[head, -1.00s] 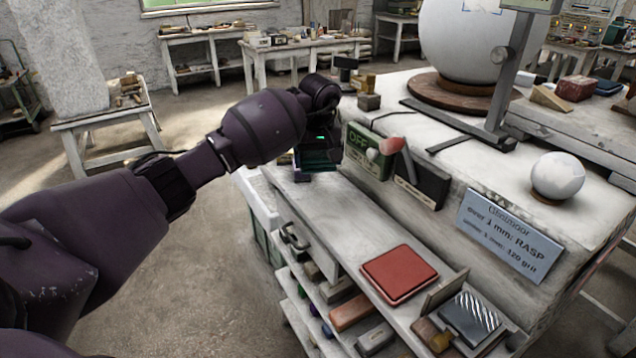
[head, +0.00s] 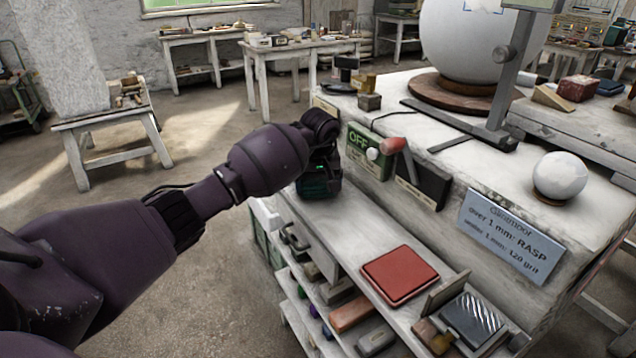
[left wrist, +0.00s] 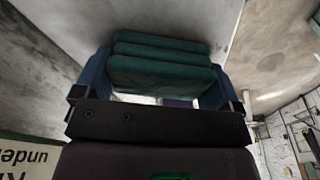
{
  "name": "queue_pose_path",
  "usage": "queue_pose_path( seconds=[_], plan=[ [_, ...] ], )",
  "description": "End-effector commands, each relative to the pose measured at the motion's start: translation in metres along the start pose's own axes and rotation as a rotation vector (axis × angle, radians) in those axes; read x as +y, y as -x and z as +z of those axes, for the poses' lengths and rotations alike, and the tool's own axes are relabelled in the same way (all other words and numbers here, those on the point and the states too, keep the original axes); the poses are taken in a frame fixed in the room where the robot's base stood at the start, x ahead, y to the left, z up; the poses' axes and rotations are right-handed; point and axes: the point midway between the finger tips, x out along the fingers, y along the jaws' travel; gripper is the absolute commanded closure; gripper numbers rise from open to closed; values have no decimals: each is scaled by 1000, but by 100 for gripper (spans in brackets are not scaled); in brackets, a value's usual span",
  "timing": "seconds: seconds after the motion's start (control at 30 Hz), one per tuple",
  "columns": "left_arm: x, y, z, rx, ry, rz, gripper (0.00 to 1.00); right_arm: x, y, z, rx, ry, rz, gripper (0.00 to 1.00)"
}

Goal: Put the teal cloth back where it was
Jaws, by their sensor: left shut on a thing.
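The teal cloth (left wrist: 162,65) is a folded stack of several layers between the two blue fingers of my left gripper (left wrist: 155,88) in the left wrist view. The fingers are shut on it. In the head view my left gripper (head: 318,182) is at the back end of the low grey-white shelf top, beside the bench. Only a dark teal edge shows there, and my wrist hides most of the cloth. I cannot tell whether the cloth touches the shelf top. My right gripper is not in view.
A red pad (head: 400,275) lies on the shelf top (head: 345,240). The bench side carries a green OFF panel with a red-handled lever (head: 393,146) close to my gripper, and a blue-grey sign (head: 512,236). The shelf top between gripper and pad is clear.

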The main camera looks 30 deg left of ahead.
Motion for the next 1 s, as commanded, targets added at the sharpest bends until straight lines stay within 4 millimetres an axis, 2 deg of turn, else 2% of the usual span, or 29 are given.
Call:
queue_pose_path(
  seconds=[0.03,0.07,0.1,0.33,0.47,1.0],
  plan=[
    [0,-2,0,0,0,-1,34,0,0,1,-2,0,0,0],
    [0,-1,0,0,0,-1,6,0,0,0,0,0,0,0],
    [0,-1,0,0,0,0,0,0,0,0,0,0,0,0],
    [0,0,0,0,0,0,0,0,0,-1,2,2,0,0],
    [0,8,-1,3,0,1,0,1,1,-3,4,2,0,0],
    [0,101,-1,4,0,0,0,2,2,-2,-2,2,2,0]
  ],
)
